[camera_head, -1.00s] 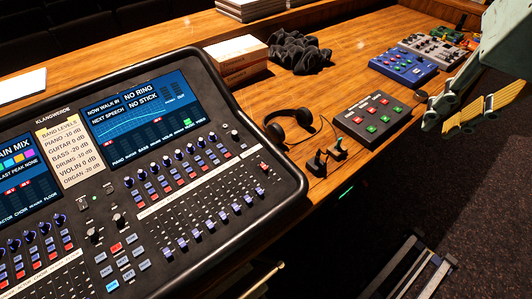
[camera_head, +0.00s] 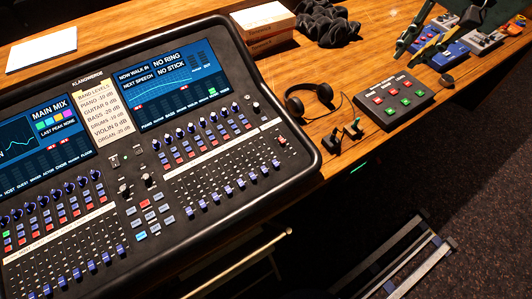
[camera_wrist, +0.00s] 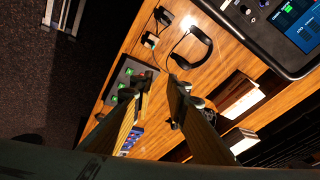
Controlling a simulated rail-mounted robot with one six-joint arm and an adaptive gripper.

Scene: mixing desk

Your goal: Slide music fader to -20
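The mixing console (camera_head: 150,80) fills the left and middle of the head view. Its right-hand bank of faders has a diagonal row of blue caps (camera_head: 228,190), all near the lower end of their slots. The right screen (camera_head: 170,85) above has small channel labels; I cannot surely read which one is music. My gripper (camera_head: 422,42) is at the upper right of the head view, far from the faders, above the pedals. In the wrist view its two fingers (camera_wrist: 161,80) are apart with nothing between them. The faders are not visible there.
Black headphones (camera_head: 309,100), small plugs (camera_head: 353,131) and a dark button box (camera_head: 394,102) lie right of the console. A metal frame (camera_head: 405,262) is on the floor below.

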